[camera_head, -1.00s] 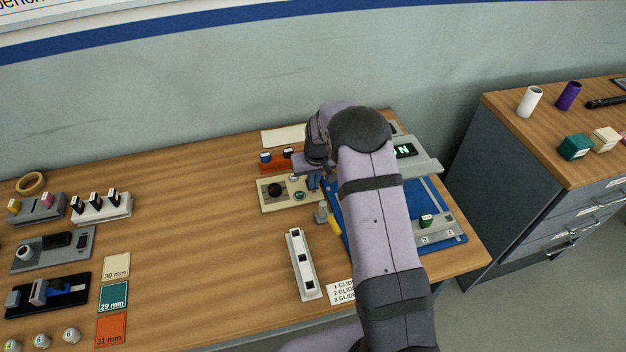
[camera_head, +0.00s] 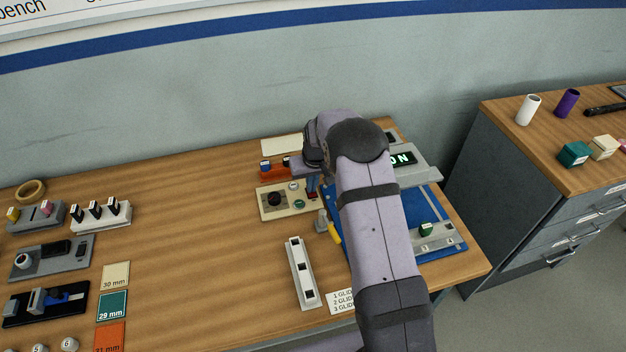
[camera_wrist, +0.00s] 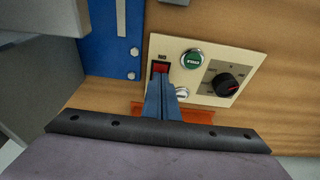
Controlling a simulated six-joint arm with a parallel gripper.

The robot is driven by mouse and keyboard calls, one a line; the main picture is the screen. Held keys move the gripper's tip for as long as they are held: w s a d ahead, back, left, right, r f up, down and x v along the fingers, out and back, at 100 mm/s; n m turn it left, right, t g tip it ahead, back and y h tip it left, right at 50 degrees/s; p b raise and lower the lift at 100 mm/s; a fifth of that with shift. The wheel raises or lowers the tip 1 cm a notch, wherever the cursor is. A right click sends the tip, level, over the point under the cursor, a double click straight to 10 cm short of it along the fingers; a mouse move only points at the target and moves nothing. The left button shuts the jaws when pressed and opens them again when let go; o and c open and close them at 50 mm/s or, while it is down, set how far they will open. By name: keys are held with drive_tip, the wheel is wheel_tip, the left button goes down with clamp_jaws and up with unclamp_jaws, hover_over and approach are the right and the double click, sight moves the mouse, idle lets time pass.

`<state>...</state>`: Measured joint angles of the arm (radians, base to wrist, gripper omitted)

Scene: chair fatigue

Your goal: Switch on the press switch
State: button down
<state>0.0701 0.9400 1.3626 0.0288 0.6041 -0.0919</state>
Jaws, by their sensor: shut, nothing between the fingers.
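The control panel (camera_wrist: 205,48) is a cream plate in the wrist view, and it also shows left of my arm in the head view (camera_head: 266,211). It carries a red switch (camera_wrist: 160,67), a green round button (camera_wrist: 193,59), a white round part (camera_wrist: 182,92) and a black knob (camera_wrist: 227,84). My gripper (camera_wrist: 160,80) is shut and empty, with its blue fingertips over the lower part of the red switch. I cannot tell whether they touch it. A display (camera_head: 403,158) behind my arm reads "ON" in the head view.
A blue board (camera_head: 420,195) with a grey block lies to the right, partly behind my arm. An orange rack (camera_head: 275,171) stands just behind the panel. A white slotted bar (camera_head: 301,272) lies in front. The bench's middle is clear.

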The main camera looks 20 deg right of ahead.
drive_tip(key=p+v, duration=0.1)
drive_tip(key=v, duration=0.1)
drive_tip(key=p+v, duration=0.1)
drive_tip(key=v, duration=0.1)
drive_tip(key=shift+w+r+p, duration=0.1)
drive_tip(key=shift+w+p, duration=0.15)
drive_tip(key=shift+p, duration=0.1)
drive_tip(key=s+r+b, duration=0.3)
drive_tip(key=s+r, duration=0.1)
drive_tip(key=r, duration=0.4)
drive_tip(key=shift+s+r, duration=0.3)
drive_tip(key=shift+s, duration=0.1)
drive_tip(key=s+a+f+g, duration=0.1)
drive_tip(key=s, duration=1.3)
drive_tip(key=s+a+g, duration=0.1)
drive_tip(key=s+a, duration=0.1)
drive_tip(key=s, duration=1.3)
drive_tip(key=shift+s+a+f+g, duration=0.3)
drive_tip(key=shift+f, duration=0.1)
